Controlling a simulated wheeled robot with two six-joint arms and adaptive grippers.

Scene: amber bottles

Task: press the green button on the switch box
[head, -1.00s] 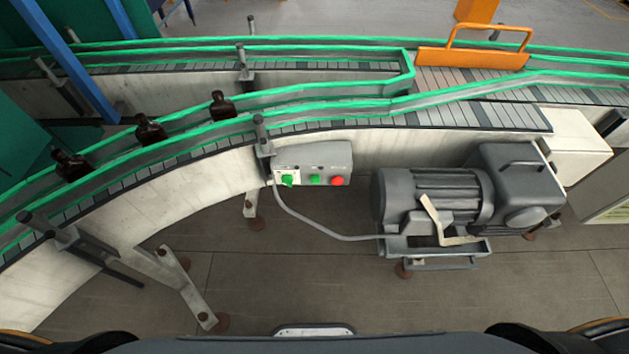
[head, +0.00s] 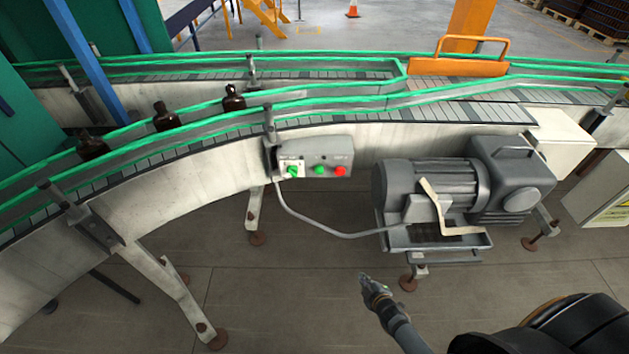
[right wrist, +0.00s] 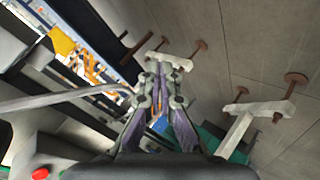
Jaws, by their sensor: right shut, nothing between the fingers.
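The grey switch box (head: 328,148) hangs on the side of the conveyor in the head view. The green button (head: 319,170) is on its front, between a green rotary switch (head: 292,171) and a red button (head: 340,171). My right gripper (head: 366,280) is shut and empty, low in front of the conveyor, below and a little right of the box and well apart from it. Its closed fingers also show in the right wrist view (right wrist: 160,72). My left gripper is out of view.
A grey motor (head: 430,190) stands right of the box, with a cable (head: 335,232) running between them. Several dark bottles (head: 165,117) stand on the conveyor (head: 190,170) at left. The floor below the box is open between the conveyor legs.

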